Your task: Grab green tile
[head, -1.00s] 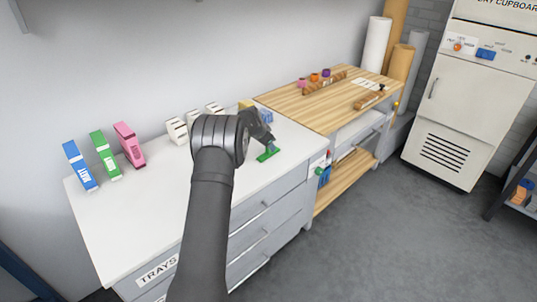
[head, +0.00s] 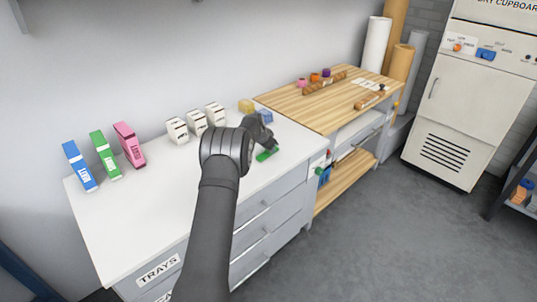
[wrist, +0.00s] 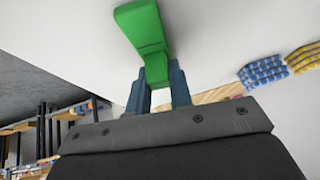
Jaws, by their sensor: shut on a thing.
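The green tile (head: 264,155) is at the right part of the white counter (head: 150,215), low over or on its top; I cannot tell whether it touches. In the wrist view the green tile (wrist: 145,30) extends up from between the two fingers. My gripper (head: 270,149) is shut on the tile's near end, and it also shows in the wrist view (wrist: 158,85). My arm hides part of the counter in the head view.
Blue (head: 80,166), green (head: 105,155) and pink (head: 129,145) boxes stand at the counter's left. Several white slotted blocks (head: 196,122) stand behind my arm. A yellow stack (head: 246,106) and a blue stack (head: 266,117) lie near the wooden bench (head: 310,105).

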